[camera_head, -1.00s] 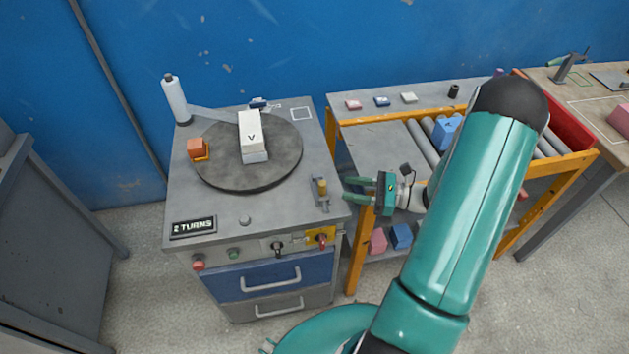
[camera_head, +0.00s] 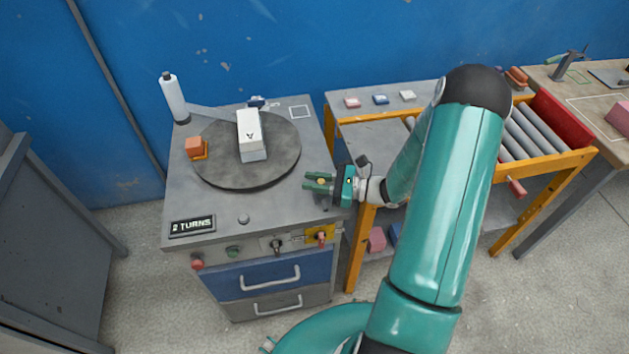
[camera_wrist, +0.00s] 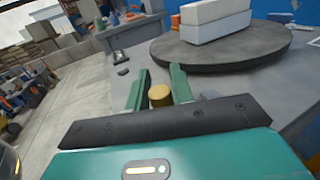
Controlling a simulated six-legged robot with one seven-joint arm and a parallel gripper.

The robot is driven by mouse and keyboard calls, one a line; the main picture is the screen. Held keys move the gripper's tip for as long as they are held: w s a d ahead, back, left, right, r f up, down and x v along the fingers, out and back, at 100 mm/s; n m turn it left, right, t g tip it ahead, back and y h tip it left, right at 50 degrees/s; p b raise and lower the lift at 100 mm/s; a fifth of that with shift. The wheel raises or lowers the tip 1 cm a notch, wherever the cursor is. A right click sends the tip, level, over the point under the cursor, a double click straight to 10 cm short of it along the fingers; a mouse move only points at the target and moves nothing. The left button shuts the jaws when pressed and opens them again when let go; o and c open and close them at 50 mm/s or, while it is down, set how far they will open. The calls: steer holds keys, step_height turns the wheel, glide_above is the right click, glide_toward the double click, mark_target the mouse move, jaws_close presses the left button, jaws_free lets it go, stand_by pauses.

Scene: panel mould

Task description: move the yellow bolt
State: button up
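The yellow bolt (camera_head: 321,181) is at the right edge of the grey machine top, beside the turntable. My gripper (camera_head: 318,182) reaches in from the right, with its two green fingers on either side of the bolt. In the wrist view the bolt (camera_wrist: 160,95) shows as a yellow round head between the open fingers (camera_wrist: 158,88). A gap shows beside the bolt, so the fingers look apart from it. The bolt's lower part and its mount are mostly hidden by my gripper.
A dispenser-like white cylinder (camera_head: 174,97) stands at the back left. A roller rack with an orange frame (camera_head: 357,248) is to the right.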

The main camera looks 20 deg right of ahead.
jaws_close()
steer(key=shift+w+d, duration=0.25)
steer(key=shift+w, duration=0.85)
steer(key=shift+w+d, duration=0.25)
steer(key=shift+w, duration=0.85)
steer(key=shift+o, duration=2.3)
jaws_free()
steer(key=shift+w, duration=0.15)
steer(key=v, duration=1.4)
steer(key=shift+a, duration=0.1)
